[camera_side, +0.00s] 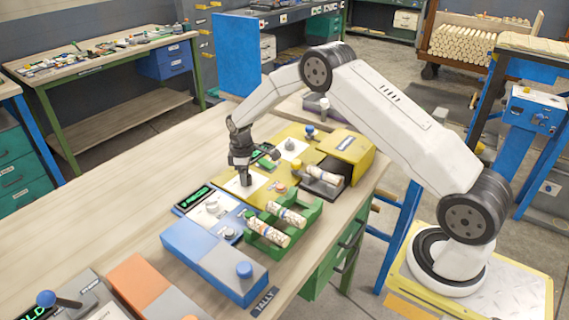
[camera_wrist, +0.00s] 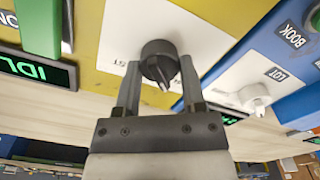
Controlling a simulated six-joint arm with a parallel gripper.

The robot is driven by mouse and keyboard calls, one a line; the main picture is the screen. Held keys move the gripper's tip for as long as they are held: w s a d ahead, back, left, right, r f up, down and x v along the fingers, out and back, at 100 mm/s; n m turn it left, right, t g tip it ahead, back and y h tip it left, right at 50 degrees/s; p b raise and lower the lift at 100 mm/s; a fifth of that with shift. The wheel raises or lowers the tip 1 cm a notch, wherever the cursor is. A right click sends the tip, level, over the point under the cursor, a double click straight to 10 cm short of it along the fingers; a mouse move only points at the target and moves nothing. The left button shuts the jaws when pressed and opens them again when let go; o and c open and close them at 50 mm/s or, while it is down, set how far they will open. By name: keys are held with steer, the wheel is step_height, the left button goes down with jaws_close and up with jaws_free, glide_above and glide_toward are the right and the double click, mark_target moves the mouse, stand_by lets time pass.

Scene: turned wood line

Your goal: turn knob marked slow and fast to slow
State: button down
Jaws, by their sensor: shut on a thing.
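The dark round knob (camera_wrist: 160,60) sits on a white plate (camera_wrist: 205,42) on a yellow panel. Its pointer aims toward the bottom of the wrist view. A partly hidden marking left of the knob shows only its last letters, like "ST"; no other marking on the plate can be read. My gripper (camera_wrist: 158,72) has one finger on each side of the knob and is shut on it. In the side view my gripper (camera_side: 243,182) points down over the white plate (camera_side: 256,183) and hides the knob.
A white knob (camera_wrist: 256,97) labelled LOT is on the blue unit beside the panel. A green rack (camera_side: 267,238) with turned wood pieces, a blue box with a blue button (camera_side: 244,270) and a yellow housing (camera_side: 350,146) stand close by. The bench's left part is clear.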

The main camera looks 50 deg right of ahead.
stand_by(0.3)
steer(key=shift+c, duration=0.9)
jaws_free()
steer(key=shift+r, duration=0.15)
steer(key=shift+r, duration=3.75)
steer(key=shift+s+r, duration=0.1)
